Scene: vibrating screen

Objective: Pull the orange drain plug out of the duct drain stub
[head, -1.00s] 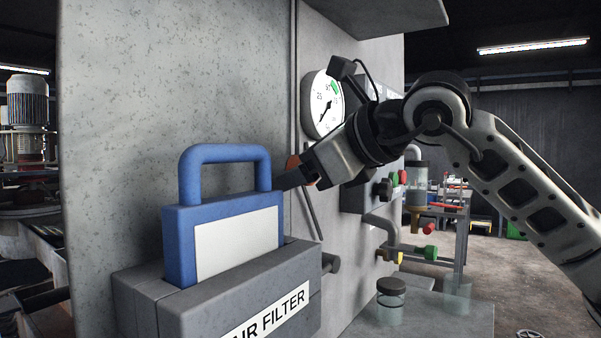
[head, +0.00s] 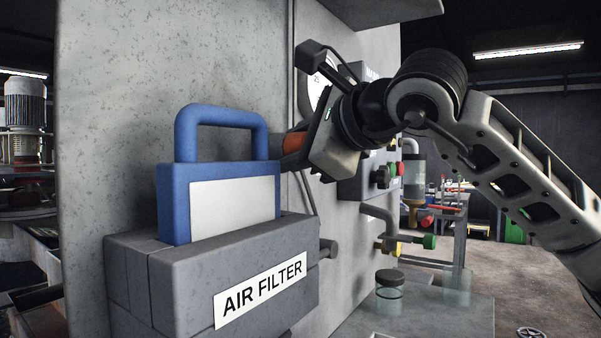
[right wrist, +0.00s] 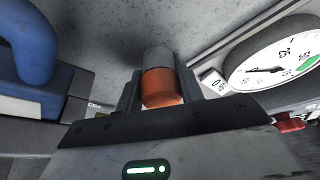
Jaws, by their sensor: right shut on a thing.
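The orange drain plug (right wrist: 162,88) sits between the two fingers of my right gripper (right wrist: 160,92) in the right wrist view. The gripper is shut on it. The grey drain stub (right wrist: 157,57) lies straight beyond the plug, against the duct wall, and their ends appear to meet. In the head view the plug (head: 294,142) shows as a small orange patch at my right gripper (head: 297,147), just right of the blue handle. The fingers and wrist hide part of it there. My left gripper is not in view.
A blue-handled filter (head: 228,207) stands in a grey AIR FILTER box (head: 180,290) left of the gripper. A round gauge (right wrist: 275,66) is close on the right.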

